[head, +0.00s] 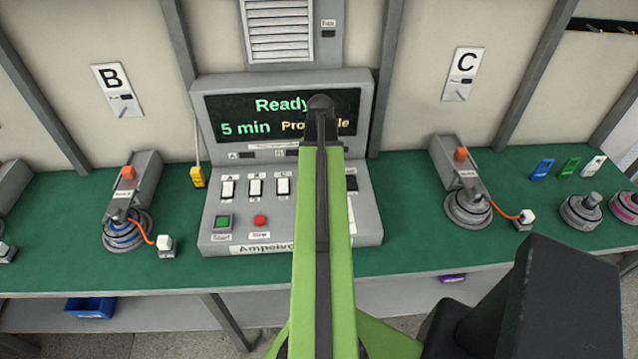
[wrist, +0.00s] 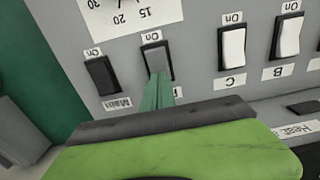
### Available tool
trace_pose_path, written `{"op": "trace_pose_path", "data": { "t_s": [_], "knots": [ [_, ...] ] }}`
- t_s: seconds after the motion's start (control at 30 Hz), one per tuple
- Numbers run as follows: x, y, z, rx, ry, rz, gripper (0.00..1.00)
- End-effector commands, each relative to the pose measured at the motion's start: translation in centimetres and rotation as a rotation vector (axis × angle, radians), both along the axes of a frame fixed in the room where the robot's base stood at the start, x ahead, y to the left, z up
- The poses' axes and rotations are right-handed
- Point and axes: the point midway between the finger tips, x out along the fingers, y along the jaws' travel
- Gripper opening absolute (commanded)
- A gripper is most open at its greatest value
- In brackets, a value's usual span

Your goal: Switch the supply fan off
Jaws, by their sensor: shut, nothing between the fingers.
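A grey console (head: 270,236) stands on the green bench, partly covered by my raised arm. In the wrist view its panel appears upside down. A dark grey rocker switch (wrist: 157,60) marked "On" has its other label mostly hidden by my gripper (wrist: 159,85). The gripper is shut and empty, its green fingertips at the near end of that switch; I cannot tell whether they touch. A small dark switch plate (head: 328,33) labelled "Fan" sits right of a louvred vent (head: 280,30) above the console. My gripper is hidden in the head view.
A black rocker (wrist: 102,76) labelled "Main" is left of the gripper in the wrist view. White rockers C (wrist: 231,50) and B (wrist: 287,37) are to the right. The console also has a green button (head: 223,221) and a red button (head: 260,221).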

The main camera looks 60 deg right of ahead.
Motion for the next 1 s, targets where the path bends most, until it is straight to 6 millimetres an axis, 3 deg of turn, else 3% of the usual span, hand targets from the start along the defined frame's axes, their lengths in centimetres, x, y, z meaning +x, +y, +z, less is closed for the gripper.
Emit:
{"op": "trace_pose_path", "data": {
  "t_s": [0.03,0.6,1.0],
  "knots": [
    [0.0,0.0,1.0,0.000,0.000,0.000,0.00],
    [0.0,0.0,6.2,0.000,0.000,0.000,0.00],
    [0.0,0.0,6.0,0.000,0.000,0.000,0.00]
  ]
}}
